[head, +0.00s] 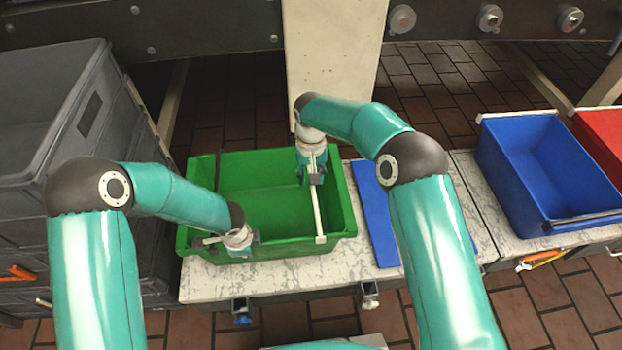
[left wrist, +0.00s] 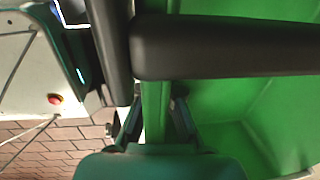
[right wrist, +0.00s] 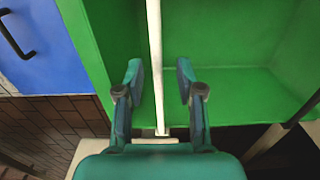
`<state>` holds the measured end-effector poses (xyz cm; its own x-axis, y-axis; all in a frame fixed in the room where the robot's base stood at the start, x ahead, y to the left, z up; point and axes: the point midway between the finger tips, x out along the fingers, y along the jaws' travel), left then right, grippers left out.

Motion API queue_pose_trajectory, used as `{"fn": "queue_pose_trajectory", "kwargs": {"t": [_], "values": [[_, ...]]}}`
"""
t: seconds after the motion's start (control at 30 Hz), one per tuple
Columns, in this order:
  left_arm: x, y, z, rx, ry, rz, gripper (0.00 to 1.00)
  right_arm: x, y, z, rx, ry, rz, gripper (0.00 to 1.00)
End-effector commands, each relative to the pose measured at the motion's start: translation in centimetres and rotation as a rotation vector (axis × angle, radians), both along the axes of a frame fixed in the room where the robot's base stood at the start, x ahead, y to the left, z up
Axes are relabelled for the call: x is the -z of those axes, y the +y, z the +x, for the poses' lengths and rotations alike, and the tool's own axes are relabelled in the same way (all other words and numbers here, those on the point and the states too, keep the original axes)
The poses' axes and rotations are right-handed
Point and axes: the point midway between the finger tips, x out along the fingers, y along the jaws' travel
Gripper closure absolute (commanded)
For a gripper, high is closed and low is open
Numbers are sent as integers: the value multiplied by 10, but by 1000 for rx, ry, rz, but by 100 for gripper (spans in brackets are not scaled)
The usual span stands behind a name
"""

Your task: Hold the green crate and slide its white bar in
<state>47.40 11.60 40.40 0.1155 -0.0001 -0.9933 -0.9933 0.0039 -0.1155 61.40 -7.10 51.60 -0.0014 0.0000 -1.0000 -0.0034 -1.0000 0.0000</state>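The green crate (head: 262,190) stands open on the pale bench top. The white bar (head: 317,208) runs along its right side, with one end at the front rim. My left gripper (head: 240,243) is at the crate's front wall, and in the left wrist view its fingers straddle the wall (left wrist: 155,112) and appear shut on it. My right gripper (head: 312,178) is over the crate's right part. In the right wrist view its fingers (right wrist: 160,85) are open, one on each side of the white bar (right wrist: 155,60), with gaps between. The arm partly hides the bar's far end.
A dark bar (head: 218,170) stands at the crate's left. A blue flat piece (head: 375,213) lies right of the crate. Blue (head: 545,170) and red (head: 603,135) crates stand further right. Grey crates (head: 50,130) are stacked left. A pale post (head: 335,60) rises behind.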

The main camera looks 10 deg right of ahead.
Motion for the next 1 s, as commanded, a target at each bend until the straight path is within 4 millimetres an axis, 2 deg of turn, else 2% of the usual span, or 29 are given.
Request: {"fn": "queue_pose_trajectory", "kwargs": {"t": [0.3,0.5,0.67,1.0], "values": [[0,-1,0,2,-2,-4,100,-64,1,1,1,-5,3,62],[0,-1,1,2,-2,-4,100,-92,0,1,0,-2,1,62],[0,-1,1,2,-2,-4,100,-101,0,0,0,-1,2,62],[0,-1,1,2,-2,-3,100,-102,0,0,0,0,2,62]]}}
